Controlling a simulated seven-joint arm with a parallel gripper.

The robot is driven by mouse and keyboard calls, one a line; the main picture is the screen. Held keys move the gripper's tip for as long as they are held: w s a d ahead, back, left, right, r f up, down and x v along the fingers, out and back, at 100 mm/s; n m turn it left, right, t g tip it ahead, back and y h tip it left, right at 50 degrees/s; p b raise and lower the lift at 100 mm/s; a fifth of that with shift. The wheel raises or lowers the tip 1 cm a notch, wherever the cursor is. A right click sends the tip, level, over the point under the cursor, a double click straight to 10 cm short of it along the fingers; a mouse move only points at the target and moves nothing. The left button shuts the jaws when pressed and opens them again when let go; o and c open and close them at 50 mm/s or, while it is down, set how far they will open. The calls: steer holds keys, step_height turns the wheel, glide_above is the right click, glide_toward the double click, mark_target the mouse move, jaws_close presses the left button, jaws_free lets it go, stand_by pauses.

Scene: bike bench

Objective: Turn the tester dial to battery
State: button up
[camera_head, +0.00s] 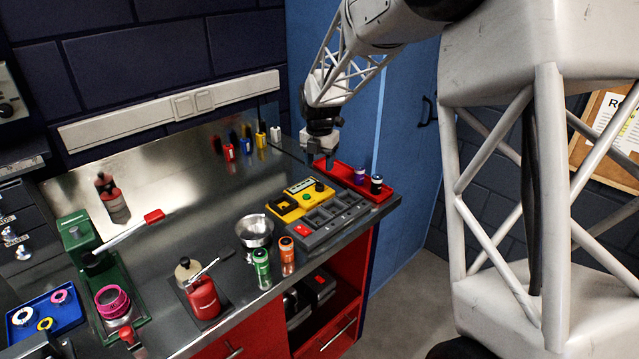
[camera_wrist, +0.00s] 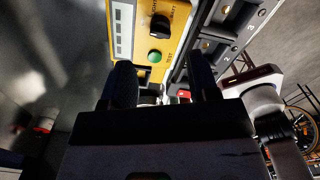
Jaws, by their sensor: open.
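The yellow tester (camera_head: 301,197) lies on the metal bench, left of the grey bay block. Its black dial (camera_head: 319,187) sits near the tester's far right end, with a green button beside it. In the wrist view the dial (camera_wrist: 160,26) shows at the top, with small lettering around it that I cannot read surely. My gripper (camera_head: 321,163) is open and empty. It hangs above the bench, behind the tester and near the red tray. In the wrist view its two dark fingers (camera_wrist: 165,85) point towards the tester, apart from the dial.
The grey bay block (camera_head: 332,219) stands right beside the tester. A red tray (camera_head: 373,191) holds dark and purple cells at the bench's right end. A metal bowl (camera_head: 254,231), a green cell (camera_head: 262,268) and an orange cell (camera_head: 287,256) stand in front. Open bench lies left of the tester.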

mark_target(319, 183)
steer(key=shift+f, duration=3.75)
steer(key=c, duration=0.9)
